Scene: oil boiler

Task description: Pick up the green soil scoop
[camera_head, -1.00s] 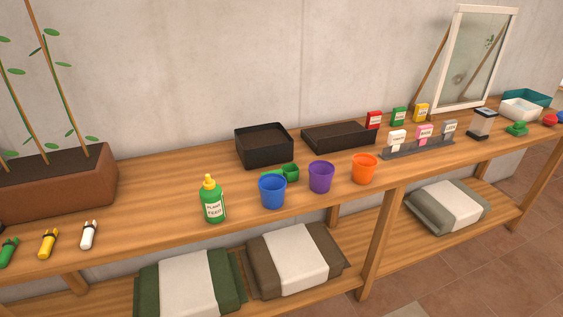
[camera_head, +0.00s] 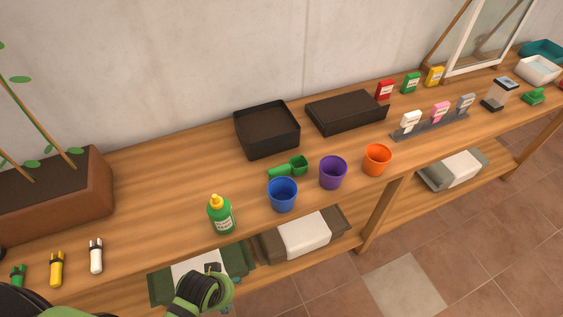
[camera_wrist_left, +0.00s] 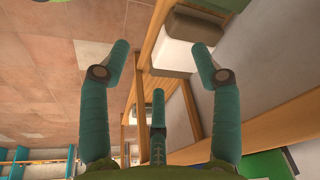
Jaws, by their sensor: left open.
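The green soil scoop (camera_head: 290,168) lies on the wooden bench, behind the blue pot (camera_head: 283,195) and in front of a black tray. Its handle points left and its cup is at the right. My left arm shows at the bottom of the head view, in front of the bench and well short of the scoop; its fingertips cannot be made out there. In the left wrist view my left gripper (camera_wrist_left: 160,65) has its fingers spread, with nothing between them. The scoop cannot be made out in that view. My right gripper is not in view.
A green plant feed bottle (camera_head: 221,214) stands left of the blue pot. A purple pot (camera_head: 333,172) and an orange pot (camera_head: 377,159) stand to the right. Black trays (camera_head: 267,145) are behind. Folded sacks lie on the lower shelf.

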